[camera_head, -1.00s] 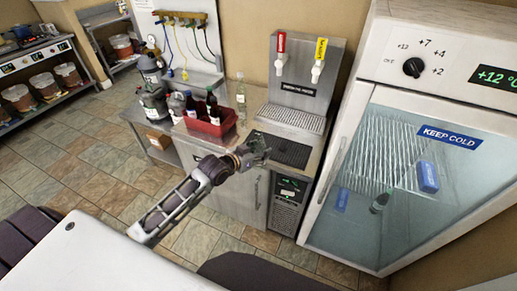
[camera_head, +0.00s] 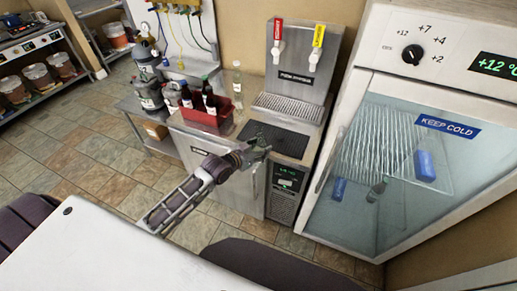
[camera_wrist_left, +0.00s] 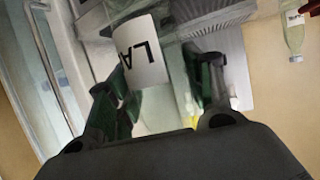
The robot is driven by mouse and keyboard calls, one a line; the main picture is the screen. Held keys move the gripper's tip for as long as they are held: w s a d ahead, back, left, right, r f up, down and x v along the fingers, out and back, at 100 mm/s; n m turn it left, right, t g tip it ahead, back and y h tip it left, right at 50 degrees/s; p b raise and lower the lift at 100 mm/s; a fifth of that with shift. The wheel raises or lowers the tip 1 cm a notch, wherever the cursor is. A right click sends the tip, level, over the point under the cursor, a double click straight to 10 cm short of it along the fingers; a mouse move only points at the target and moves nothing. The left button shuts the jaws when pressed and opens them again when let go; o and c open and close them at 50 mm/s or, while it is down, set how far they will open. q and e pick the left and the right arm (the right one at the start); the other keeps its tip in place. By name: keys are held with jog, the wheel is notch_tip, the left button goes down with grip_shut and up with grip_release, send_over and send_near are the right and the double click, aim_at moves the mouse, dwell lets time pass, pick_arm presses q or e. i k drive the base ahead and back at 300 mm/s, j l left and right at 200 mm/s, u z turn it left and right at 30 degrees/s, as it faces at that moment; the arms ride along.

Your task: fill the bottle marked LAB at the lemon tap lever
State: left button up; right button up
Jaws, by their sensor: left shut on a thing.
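My left gripper (camera_head: 258,151) is in front of the counter edge, by the dark mat and below the tap unit. In the left wrist view its fingers (camera_wrist_left: 165,85) are shut on the bottle marked LAB (camera_wrist_left: 143,50); its white label shows only the letters "LA". In the head view the gripper mostly hides the bottle. The steel tap unit (camera_head: 297,82) has two white levers. The left one has a red tag, and the lemon tap lever (camera_head: 314,57) on the right has a yellow tag. My right gripper is not in view.
A red crate (camera_head: 211,121) with dark bottles stands left on the counter, beside a clear bottle (camera_head: 237,85). A ribbed drip tray (camera_head: 288,106) lies under the taps, with a dark mat (camera_head: 276,140) before it. The glass-door fridge (camera_head: 385,190) stands close on the right.

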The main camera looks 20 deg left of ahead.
aim_at(320, 29)
jog(key=i+l, duration=0.2)
jog(key=i, duration=0.25)
jog(key=i+l, duration=0.25)
jog(key=i, duration=0.2)
